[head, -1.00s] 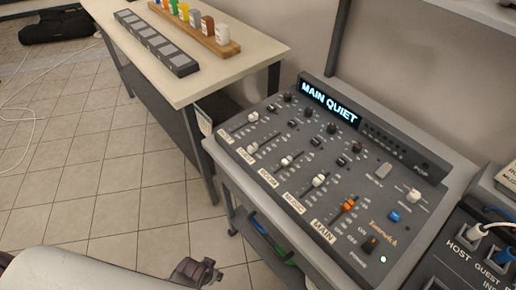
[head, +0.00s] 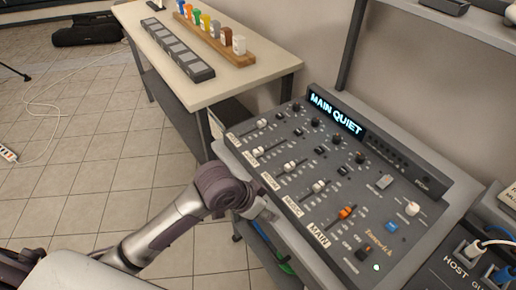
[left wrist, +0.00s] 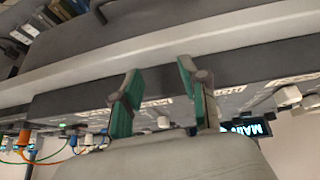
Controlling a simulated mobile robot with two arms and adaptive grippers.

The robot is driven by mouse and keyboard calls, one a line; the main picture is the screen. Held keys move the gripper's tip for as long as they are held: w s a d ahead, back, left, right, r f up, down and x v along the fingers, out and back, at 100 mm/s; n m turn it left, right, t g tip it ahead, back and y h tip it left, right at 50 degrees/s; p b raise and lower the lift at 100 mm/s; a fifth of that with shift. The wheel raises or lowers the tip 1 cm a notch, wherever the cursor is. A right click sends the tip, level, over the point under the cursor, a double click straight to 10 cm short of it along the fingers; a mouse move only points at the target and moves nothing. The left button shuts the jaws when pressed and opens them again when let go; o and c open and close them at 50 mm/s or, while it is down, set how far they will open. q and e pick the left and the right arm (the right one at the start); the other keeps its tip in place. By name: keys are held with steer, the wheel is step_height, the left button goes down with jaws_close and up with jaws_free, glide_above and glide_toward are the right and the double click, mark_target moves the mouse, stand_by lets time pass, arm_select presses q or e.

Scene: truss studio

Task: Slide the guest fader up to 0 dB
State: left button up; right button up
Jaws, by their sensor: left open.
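The dark mixer (head: 310,140) stands on a grey stand. Its guest fader (head: 257,152) has a white cap low in its slot, close to the GUEST label (head: 251,160). The host fader (head: 262,123) and the room fader (head: 289,166) beside it sit higher up their slots. My left gripper (head: 266,211) is at the mixer's front edge, near the MUSIC label, apart from the guest cap. In the left wrist view its two green-padded fingers (left wrist: 157,97) are spread with nothing between them. White caps show beyond; I cannot tell which is guest. My right gripper is out of view.
The music fader (head: 319,187) and orange main fader (head: 346,212) are to the right of guest. The display (head: 336,114) reads MAIN QUIET. A side table (head: 250,75) stands behind left. A box with plugged cables (head: 465,245) is at right.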

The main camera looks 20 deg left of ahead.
arm_select(q)
steer(key=w+a+r+m, duration=0.2)
steer(key=w+a+r, duration=0.1)
steer(key=w+r, duration=0.4)
steer(key=n+g+y, duration=0.1)
steer(key=n+y, duration=0.1)
glide_toward(258, 150)
steer(key=x, duration=0.9)
steer(key=shift+p, duration=0.35)
jaws_close()
